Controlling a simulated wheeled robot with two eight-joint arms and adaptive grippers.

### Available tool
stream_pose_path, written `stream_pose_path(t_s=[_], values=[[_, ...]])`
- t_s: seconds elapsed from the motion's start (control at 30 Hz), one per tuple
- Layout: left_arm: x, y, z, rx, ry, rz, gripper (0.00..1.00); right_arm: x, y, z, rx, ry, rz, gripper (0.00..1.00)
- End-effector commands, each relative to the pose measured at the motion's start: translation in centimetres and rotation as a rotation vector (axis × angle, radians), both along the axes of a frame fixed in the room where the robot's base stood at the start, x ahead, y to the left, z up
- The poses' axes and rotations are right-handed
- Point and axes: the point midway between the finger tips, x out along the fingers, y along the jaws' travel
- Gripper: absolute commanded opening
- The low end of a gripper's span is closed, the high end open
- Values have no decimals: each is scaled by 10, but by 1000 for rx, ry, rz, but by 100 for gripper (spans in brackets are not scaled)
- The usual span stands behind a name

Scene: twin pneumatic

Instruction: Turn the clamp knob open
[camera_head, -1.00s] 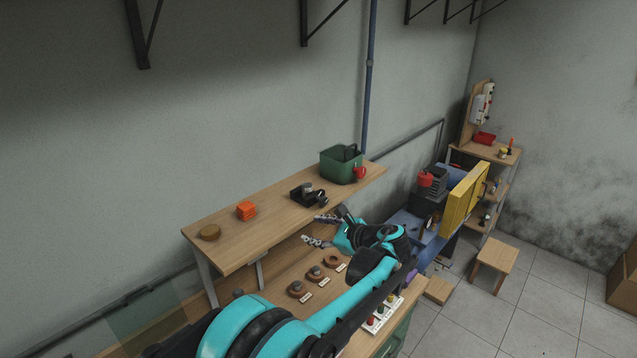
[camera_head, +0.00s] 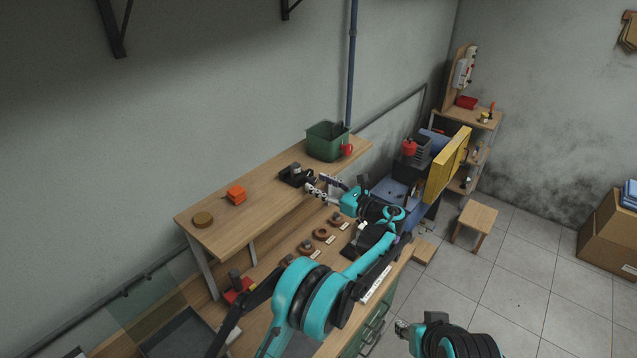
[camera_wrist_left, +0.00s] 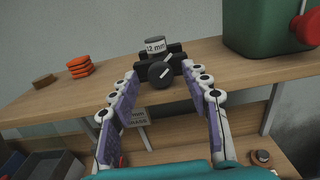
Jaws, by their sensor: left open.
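A black clamp (camera_head: 291,177) sits near the front edge of the wooden upper shelf. In the left wrist view its round dark knob (camera_wrist_left: 161,76) faces me, with a pale slanted line across it. A grey cylinder labelled 12 mm (camera_wrist_left: 155,46) stands in the clamp above the knob. My left gripper (camera_head: 322,186) is open in front of the clamp. In the left wrist view its purple-padded fingers (camera_wrist_left: 160,79) lie left and right of the knob; whether they touch it I cannot tell. My right gripper (camera_head: 402,327) shows small at the bottom, its jaws unclear.
Several brown rings (camera_head: 320,234) lie on the workbench below. The shelf edge runs just under the clamp.

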Motion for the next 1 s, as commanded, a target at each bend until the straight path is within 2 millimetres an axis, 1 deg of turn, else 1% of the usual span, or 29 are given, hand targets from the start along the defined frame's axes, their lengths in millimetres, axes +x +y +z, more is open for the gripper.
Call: stream_pose_path(t_s=[0.1, 0.33, 0.37, 0.4, 0.47, 0.5, 0.53, 0.7, 0.77, 0.9, 1.0], values=[[3, 4, 0, 0, 0, -1, 47, 0, 0, 1, 0, 0, 0, 40], [4, 5, 0, -1, 0, -1, 47, 0, 0, 1, 0, 0, 0, 40], [4, 5, 0, -1, 0, -1, 39, 0, 0, 1, 0, 0, 0, 40], [4, 5, 0, -1, 0, -1, 29, 0, 0, 1, 0, 0, 0, 40], [4, 5, 0, -1, 0, -1, 13, 0, 0, 1, 0, 0, 0, 40], [4, 5, 0, -1, 0, -1, 2, 0, 0, 1, 0, 0, 0, 40], [4, 5, 0, -1, 0, -1, 0, 0, 0, 1, 0, 0, 0, 40], [4, 5, -1, -10, -14, -1, 0, 0, 0, -2, 0, 0, 0, 40], [4, 5, -2, -33, -45, -1, 0, 0, 0, -9, 0, 0, 0, 40], [3, 5, -5, -123, -169, -1, 0, 0, 0, -29, 0, 0, 0, 40], [3, 5, -3, -180, -249, -1, 0, 0, 0, -36, 0, 0, 0, 40]])
